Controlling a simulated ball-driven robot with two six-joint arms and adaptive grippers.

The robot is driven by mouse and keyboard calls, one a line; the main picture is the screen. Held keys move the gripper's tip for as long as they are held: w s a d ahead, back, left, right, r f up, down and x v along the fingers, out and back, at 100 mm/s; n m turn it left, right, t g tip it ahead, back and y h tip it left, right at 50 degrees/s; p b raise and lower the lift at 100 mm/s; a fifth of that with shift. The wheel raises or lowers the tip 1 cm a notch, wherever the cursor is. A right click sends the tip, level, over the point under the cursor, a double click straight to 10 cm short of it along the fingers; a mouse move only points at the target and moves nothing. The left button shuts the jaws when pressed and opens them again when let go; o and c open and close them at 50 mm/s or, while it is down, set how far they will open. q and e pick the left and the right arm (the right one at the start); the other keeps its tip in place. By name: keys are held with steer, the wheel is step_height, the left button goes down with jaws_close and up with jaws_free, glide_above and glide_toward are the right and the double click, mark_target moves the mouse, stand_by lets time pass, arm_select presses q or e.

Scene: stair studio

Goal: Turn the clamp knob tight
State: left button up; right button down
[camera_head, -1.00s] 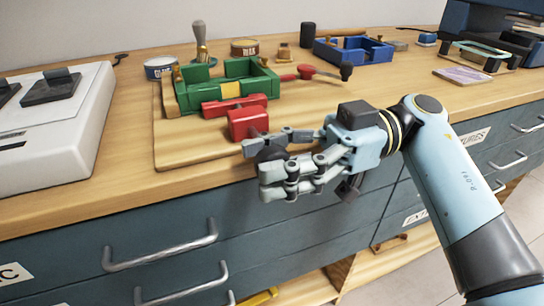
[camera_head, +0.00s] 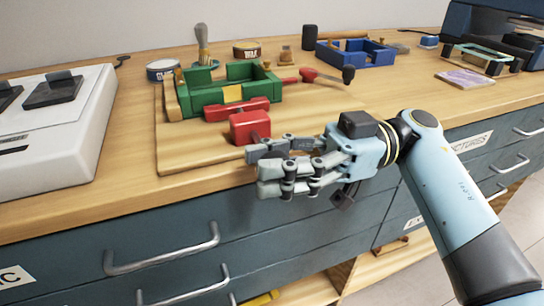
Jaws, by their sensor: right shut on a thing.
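The red clamp (camera_head: 250,126) sits at the front of a green frame (camera_head: 205,94) on a wooden board (camera_head: 190,150). Its red block faces the bench's front edge. My right gripper (camera_head: 262,168) reaches in from the right at the front of the clamp, with its fingers closed around the dark clamp knob (camera_head: 257,139). The fingers hide most of the knob, so its turn angle cannot be told. My left gripper is not in view.
A white device (camera_head: 60,140) stands at the left. A blue tray (camera_head: 355,53) stands farther back. Drawers with handles (camera_head: 160,250) lie below the bench edge. The bench right of the board is mostly clear.

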mark_target(279, 155)
steer(key=y, duration=0.1)
steer(key=g+y, duration=0.1)
steer(key=shift+s+d+f+y, duration=0.1)
steer(key=shift+s+f+y, duration=0.1)
steer(key=shift+y, duration=0.2)
steer(key=shift+d+g+y, duration=0.1)
steer(key=shift+g+y, duration=0.3)
steer(key=shift+y, duration=1)
steer(key=shift+f, duration=0.1)
steer(key=c, duration=1.1)
jaws_free()
steer(key=shift+s, duration=0.1)
steer(key=shift+d, duration=0.1)
steer(key=shift+r, duration=0.3)
step_height(279, 155, up, 10)
steer(key=shift+f, duration=0.1)
